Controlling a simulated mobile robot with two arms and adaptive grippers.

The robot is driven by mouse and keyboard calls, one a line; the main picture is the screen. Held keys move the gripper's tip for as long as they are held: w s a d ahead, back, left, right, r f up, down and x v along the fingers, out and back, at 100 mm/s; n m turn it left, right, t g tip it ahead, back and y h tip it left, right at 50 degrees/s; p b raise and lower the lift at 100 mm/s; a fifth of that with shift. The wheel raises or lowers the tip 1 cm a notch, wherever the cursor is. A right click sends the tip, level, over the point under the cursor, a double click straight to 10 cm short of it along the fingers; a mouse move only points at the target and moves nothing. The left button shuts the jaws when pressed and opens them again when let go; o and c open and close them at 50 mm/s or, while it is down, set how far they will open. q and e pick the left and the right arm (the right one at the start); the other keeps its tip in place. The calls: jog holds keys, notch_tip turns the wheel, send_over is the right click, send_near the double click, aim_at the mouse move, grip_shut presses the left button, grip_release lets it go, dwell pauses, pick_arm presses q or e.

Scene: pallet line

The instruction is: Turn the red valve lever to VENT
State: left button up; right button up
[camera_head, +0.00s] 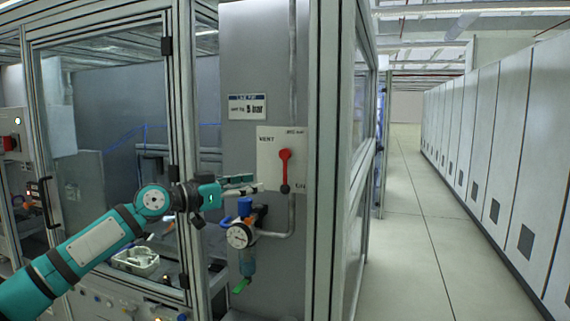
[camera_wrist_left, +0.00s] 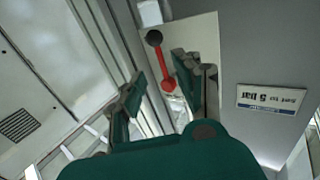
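The red valve lever (camera_head: 285,168) is on a white plate (camera_head: 268,160) on a grey panel. Its red hub is at the top and its black knob hangs straight down, near the plate's lower right. The word VENT is printed at the plate's upper left. My left gripper (camera_head: 255,183) is left of the lever's black knob, fingers pointing right, apart from it. In the left wrist view the lever (camera_wrist_left: 161,65) shows beyond and between the two spread fingers (camera_wrist_left: 158,88), which hold nothing. My right gripper is not in view.
A pressure gauge (camera_head: 240,235) with a blue knob and a pipe sits just below my left gripper. A "5 bar" sign (camera_head: 247,107) is above the plate. A metal frame post (camera_head: 322,160) stands right of the plate. An open aisle (camera_head: 415,200) lies further right.

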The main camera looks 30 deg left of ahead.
aim_at(285, 183)
pick_arm(q)
jog(key=p+x, duration=0.3)
jog(key=x, duration=0.1)
jog(key=p+x, duration=0.3)
jog(key=x, duration=0.2)
jog(key=shift+d+r, duration=0.1)
jog(key=shift+r, duration=0.1)
jog(key=shift+w+d+f, duration=0.1)
jog(key=shift+w+d, duration=0.05)
jog(key=shift+w, duration=0.25)
jog(key=shift+w+d+f, duration=0.1)
jog(key=shift+w+f, duration=0.05)
jog(key=shift+w, duration=0.15)
grip_shut()
jog(key=shift+f, duration=0.1)
jog(key=shift+w+d+f, duration=0.1)
jog(key=shift+w+f, duration=0.15)
